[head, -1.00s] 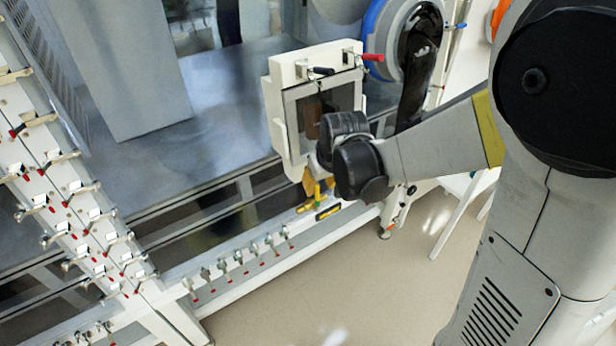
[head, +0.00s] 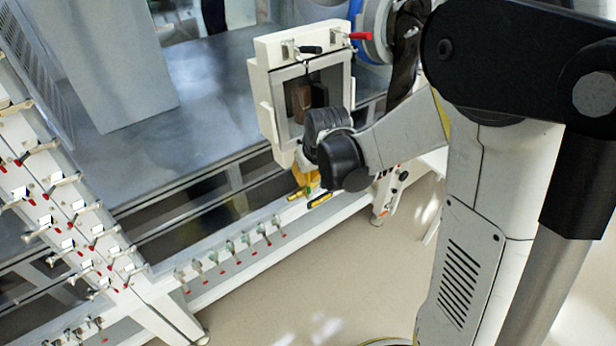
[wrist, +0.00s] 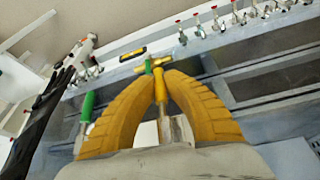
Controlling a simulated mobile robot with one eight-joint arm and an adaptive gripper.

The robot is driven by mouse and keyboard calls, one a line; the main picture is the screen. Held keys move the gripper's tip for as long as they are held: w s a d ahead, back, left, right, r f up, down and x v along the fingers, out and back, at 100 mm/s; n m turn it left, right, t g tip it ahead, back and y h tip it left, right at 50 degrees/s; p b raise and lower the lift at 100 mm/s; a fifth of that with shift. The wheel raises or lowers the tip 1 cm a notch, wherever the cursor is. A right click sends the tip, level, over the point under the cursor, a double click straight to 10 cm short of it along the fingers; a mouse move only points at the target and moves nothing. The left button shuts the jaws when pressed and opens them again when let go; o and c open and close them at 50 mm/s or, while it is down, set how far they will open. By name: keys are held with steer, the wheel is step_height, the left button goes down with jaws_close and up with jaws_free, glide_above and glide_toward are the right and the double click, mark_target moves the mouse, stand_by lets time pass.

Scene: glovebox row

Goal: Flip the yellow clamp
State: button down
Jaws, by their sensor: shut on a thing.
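In the wrist view my gripper (wrist: 160,82) has two ribbed orange-yellow fingers whose tips close around the yellow handle of a clamp (wrist: 160,92). The handle runs down to a metal base between the fingers. In the head view my gripper (head: 306,180) is at the lower edge of the white framed door, mostly hidden behind my wrist, and I cannot make out the clamp's handle between the fingers there.
A green-handled clamp (wrist: 87,106) stands left of the fingers. A yellow bar (wrist: 153,63) and a yellow-black piece (wrist: 127,54) lie beyond the fingertips. The framed door (head: 262,85) stands close by. Several red-tipped clamps (head: 237,243) line the rail. The floor (head: 290,290) is clear.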

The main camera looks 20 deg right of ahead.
steer(key=shift+s+r+g+h+p, duration=0.2)
steer(key=shift+s+g+h+p, duration=0.1)
steer(key=shift+g+p, duration=0.4)
steer(key=shift+s+d+r+g+h, duration=0.15)
steer(key=shift+s+g+h, duration=0.15)
steer(key=shift+g, duration=0.45)
steer(key=shift+s+d+f+g+h, duration=0.15)
steer(key=shift+s+g+h, duration=0.1)
steer(key=shift+g, duration=0.5)
steer(key=shift+r, duration=0.1)
steer(key=c, duration=1.4)
jaws_free()
steer(key=shift+c, duration=0.2)
